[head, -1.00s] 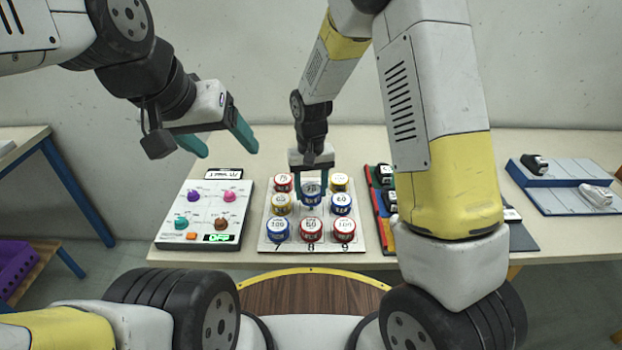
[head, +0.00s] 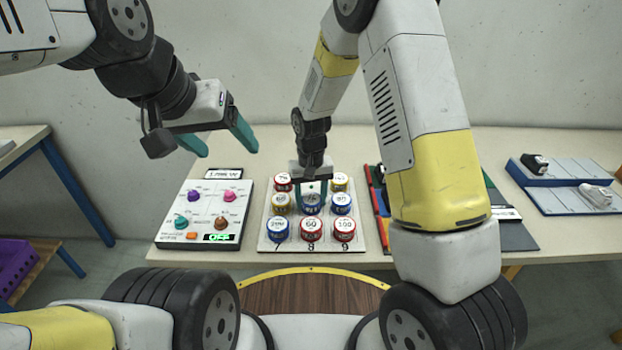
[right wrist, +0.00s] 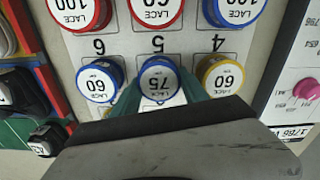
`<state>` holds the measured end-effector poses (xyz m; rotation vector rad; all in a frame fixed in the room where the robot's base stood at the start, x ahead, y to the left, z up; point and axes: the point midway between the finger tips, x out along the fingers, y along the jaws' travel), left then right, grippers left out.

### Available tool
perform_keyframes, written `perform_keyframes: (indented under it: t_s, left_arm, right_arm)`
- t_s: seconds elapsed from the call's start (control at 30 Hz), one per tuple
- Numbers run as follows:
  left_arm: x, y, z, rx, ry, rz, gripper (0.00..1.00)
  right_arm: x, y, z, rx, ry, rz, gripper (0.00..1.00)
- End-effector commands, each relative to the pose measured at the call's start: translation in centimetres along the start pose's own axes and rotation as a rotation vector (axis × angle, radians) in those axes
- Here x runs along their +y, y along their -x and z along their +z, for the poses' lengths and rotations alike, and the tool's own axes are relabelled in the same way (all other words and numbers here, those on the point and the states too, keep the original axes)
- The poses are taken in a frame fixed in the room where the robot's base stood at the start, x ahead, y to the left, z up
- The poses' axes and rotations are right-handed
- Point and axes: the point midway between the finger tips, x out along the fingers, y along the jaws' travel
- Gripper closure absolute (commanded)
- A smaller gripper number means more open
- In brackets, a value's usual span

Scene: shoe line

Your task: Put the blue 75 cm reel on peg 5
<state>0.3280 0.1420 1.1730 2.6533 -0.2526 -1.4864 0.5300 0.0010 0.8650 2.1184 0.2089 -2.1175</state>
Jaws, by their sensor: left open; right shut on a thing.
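The blue 75 cm reel (head: 311,205) is in the middle of the white peg board (head: 262,243), at peg 5. Its 75 label also shows in the right wrist view (right wrist: 159,83), just behind the printed 5. My right gripper (head: 311,192) is shut on this reel, with a teal finger on each side. The reel looks level with its neighbours and upright; the peg under it is hidden. My left gripper (head: 222,144) is open and empty, above and behind the control box.
Reels 7 to 9 fill the front row. A control box (head: 203,212) stands left; a coloured rack (head: 376,205) stands right.

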Motion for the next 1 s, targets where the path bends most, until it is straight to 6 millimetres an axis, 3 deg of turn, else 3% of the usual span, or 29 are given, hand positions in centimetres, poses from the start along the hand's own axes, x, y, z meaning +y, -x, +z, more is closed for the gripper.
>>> perform_keyframes:
  t_s: [0.03, 0.13, 0.53, 0.67, 1.0]
  left_arm:
    - [0.0, 0.0, 0.0, 0.000, 0.000, 0.000, 0.27]
    - [0.0, 0.0, 0.0, 0.000, 0.000, 0.000, 0.27]
    - [0.0, 0.0, 0.0, 0.000, 0.000, 0.000, 0.27]
    - [0.0, 0.0, 0.0, 0.000, 0.000, 0.000, 0.27]
    - [0.0, 0.0, 0.0, 0.000, 0.000, 0.000, 0.27]
  right_arm:
    - [0.0, -0.1, 0.0, 0.000, 0.000, 0.000, 0.45]
    - [0.0, 0.0, 0.0, 0.000, 0.000, 0.000, 0.27]
    - [0.0, 0.6, -0.1, 0.002, 0.000, -0.001, 0.27]
    - [0.0, 2.5, -0.2, 0.006, 0.000, -0.001, 0.27]
    - [0.0, 10.0, -0.1, 0.005, 0.000, -0.001, 0.27]
